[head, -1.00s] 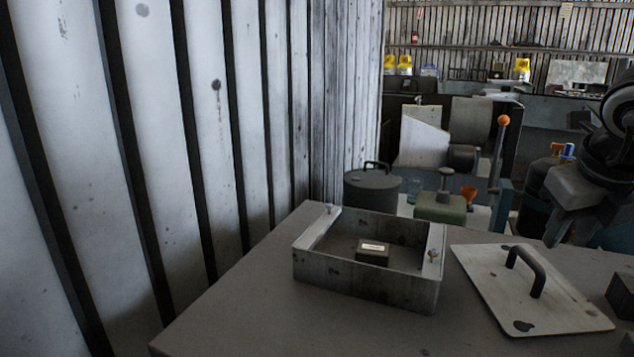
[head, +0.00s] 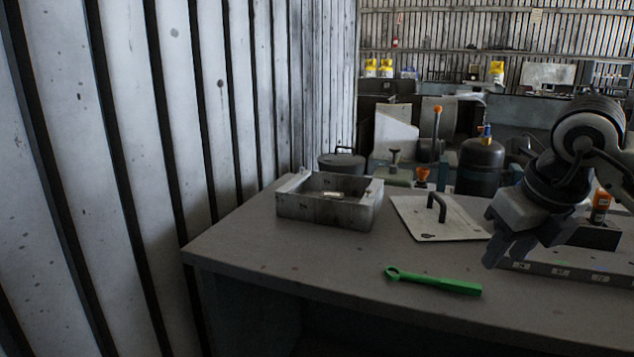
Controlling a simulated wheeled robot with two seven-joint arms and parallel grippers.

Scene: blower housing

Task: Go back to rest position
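My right gripper (head: 507,247) hangs at the right of the head view, above the right part of the table, with its fingers pointing down. Its fingers overlap in this view, so I cannot tell whether it is open or shut. No held thing shows in it. My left gripper is not in view. The open metal housing box (head: 325,212) stands on the grey table (head: 330,262) with a small block (head: 332,194) inside. Its flat cover plate with a handle (head: 440,217) lies on the table to the right of the box, apart from it.
A green ring wrench (head: 435,282) lies near the table's front edge. A numbered rail (head: 560,270) and a dark block with an orange-labelled bottle (head: 600,205) are at the right. A ribbed wall (head: 130,180) stands close on the left.

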